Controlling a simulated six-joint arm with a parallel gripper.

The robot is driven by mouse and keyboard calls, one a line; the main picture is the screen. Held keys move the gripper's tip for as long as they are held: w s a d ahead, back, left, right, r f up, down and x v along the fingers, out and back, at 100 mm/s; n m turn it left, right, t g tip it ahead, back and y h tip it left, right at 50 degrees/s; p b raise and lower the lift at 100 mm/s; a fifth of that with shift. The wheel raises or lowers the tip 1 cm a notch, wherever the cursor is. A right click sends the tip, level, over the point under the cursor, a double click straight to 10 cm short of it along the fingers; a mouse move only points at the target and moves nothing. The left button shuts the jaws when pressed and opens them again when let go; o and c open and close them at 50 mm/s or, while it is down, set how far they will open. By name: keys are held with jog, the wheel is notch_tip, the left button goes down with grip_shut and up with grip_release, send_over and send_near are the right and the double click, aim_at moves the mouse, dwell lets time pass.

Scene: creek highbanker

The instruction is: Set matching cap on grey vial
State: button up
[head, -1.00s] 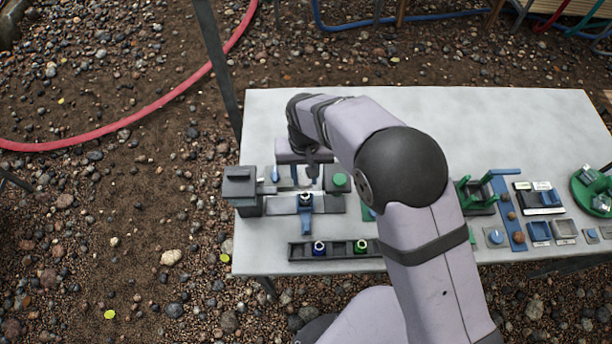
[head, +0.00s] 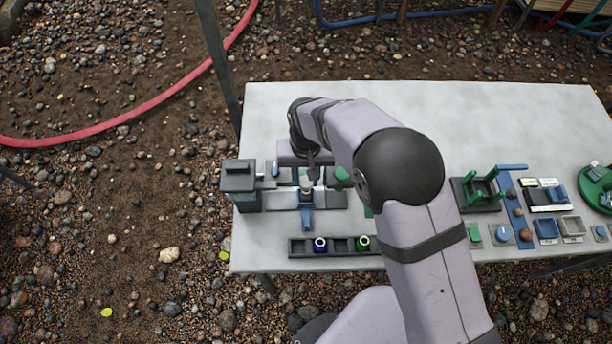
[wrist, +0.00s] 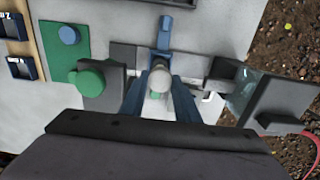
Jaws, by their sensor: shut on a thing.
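My gripper (head: 309,176) points down over the holder at the table's left end. It is shut on a small grey cap (head: 306,183), which also shows between the fingers in the wrist view (wrist: 159,80). The grey vial stands in the clamp-like holder (head: 330,200) directly below, mostly hidden under the cap and fingers. The cap lines up over the vial; I cannot tell whether it touches or is seated. A blue lever (head: 307,218) sticks out in front of the holder.
A dark block (head: 240,182) stands left of the holder and a green knob (wrist: 88,82) on its other side. A dark rack (head: 341,246) in front holds a blue-ringed vial (head: 320,244) and a green-ringed vial (head: 362,243). Small trays and parts lie to the right.

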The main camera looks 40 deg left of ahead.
jog(key=shift+f, duration=0.15)
jog(key=shift+f+b, duration=0.45)
jog(key=shift+f, duration=0.15)
jog(key=shift+f, duration=0.15)
dwell(1.0)
jog(key=shift+f, duration=0.35)
jog(key=shift+f+b, duration=0.75)
jog(key=shift+f, duration=0.15)
dwell(0.9)
